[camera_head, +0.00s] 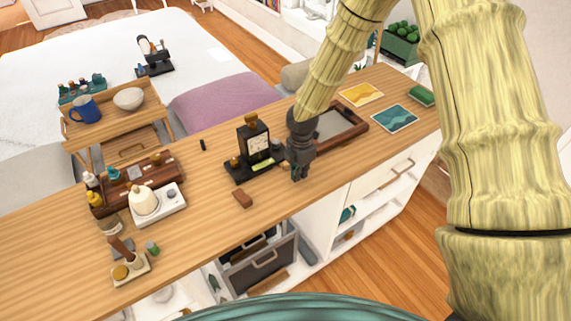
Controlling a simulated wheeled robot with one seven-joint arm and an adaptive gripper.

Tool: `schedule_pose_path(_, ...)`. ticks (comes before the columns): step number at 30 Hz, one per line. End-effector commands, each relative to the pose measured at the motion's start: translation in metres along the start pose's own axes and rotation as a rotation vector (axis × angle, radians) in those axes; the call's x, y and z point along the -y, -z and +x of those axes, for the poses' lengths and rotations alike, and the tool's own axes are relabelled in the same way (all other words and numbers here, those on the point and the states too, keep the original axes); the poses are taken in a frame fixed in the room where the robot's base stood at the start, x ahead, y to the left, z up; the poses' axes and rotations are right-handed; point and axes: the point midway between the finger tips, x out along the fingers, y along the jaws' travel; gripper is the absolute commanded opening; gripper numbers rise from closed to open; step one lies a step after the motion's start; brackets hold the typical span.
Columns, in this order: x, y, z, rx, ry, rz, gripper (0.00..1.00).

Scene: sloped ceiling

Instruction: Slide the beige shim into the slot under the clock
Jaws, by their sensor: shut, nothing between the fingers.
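The black clock (253,142) with a cream face stands upright on a dark base (238,176) on the wooden counter. A yellow-green strip (263,165) lies low at the clock's front. A small tan piece (285,166) shows between the clock's base and my gripper; it may be the beige shim, but it is too small and partly hidden to be sure. My gripper (298,178) is shut and empty, pointing down just right of the clock. I cannot tell whether it touches the tan piece. The slot is not clearly visible.
A red-brown block (242,198) lies on the counter in front of the clock. A framed tray (345,128) is behind my gripper to the right. A white kettle stand (158,207) and brown box (112,200) are left. The counter's front edge is near; space right of my gripper is clear.

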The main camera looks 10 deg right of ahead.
Motion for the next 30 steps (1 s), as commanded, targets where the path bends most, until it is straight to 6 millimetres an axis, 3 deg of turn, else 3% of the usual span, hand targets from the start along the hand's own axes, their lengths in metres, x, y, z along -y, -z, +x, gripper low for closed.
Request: schedule_pose_path(30, 0.000, 0.000, 0.021, 0.000, 0.000, 0.000, 0.00)
